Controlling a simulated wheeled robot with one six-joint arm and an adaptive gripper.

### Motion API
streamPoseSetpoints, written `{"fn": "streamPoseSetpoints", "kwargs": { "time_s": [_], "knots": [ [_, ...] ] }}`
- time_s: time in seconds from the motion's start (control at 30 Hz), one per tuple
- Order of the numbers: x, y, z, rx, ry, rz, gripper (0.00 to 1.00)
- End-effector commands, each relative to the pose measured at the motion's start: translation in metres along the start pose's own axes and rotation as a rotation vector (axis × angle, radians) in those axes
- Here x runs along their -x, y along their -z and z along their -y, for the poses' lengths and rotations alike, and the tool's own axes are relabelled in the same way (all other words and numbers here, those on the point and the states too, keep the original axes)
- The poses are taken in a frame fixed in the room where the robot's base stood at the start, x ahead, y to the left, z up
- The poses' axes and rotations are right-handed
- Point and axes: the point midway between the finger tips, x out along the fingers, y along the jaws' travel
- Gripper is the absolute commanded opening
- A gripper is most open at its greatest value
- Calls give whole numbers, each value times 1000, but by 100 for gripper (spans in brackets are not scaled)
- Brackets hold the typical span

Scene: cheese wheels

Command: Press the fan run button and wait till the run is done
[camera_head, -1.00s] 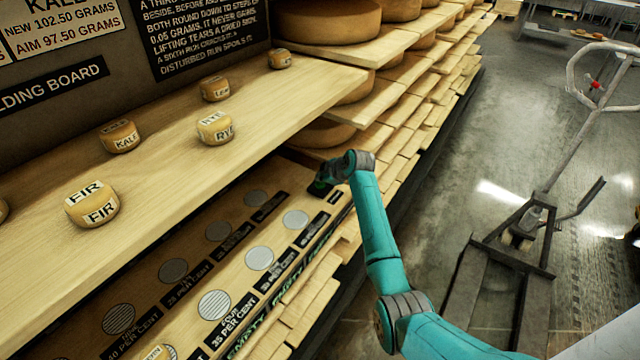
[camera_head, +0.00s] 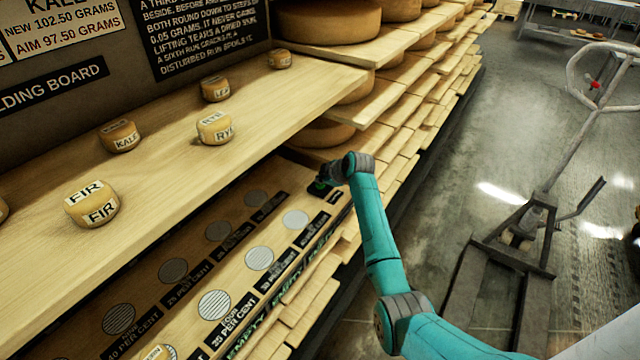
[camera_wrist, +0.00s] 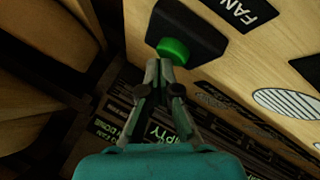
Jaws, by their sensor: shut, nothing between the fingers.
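The green fan run button (camera_wrist: 173,50) sits on a black block (camera_wrist: 187,28) on the wooden board, beside a black label reading "FAN". My gripper (camera_wrist: 160,68) is shut and empty, with its fingertips at the near edge of the button in the wrist view. I cannot tell whether the fingertips touch it or whether it is pressed down. In the head view my gripper (camera_head: 325,180) is at the far right end of the lower shelf, partly hidden by my wrist, and a bit of the green button (camera_head: 318,189) shows beside it.
Round striped vents with percent labels (camera_head: 214,305) line the lower shelf. An upper shelf (camera_head: 280,105) overhangs it and bears small labelled cheeses such as FIR (camera_head: 92,204). Racks of large cheese wheels (camera_head: 330,20) stand behind. The floor at right holds a metal cart (camera_head: 510,260).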

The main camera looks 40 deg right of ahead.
Motion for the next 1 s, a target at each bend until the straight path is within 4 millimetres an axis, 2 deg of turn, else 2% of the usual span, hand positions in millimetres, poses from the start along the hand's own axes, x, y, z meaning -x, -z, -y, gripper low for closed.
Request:
{"fn": "streamPoseSetpoints", "kwargs": {
  "time_s": [0.67,1.0],
  "knots": [
    [-2,-2,2,0,1,1,0],
    [7,5,-6,0,0,0,0]
  ]
}}
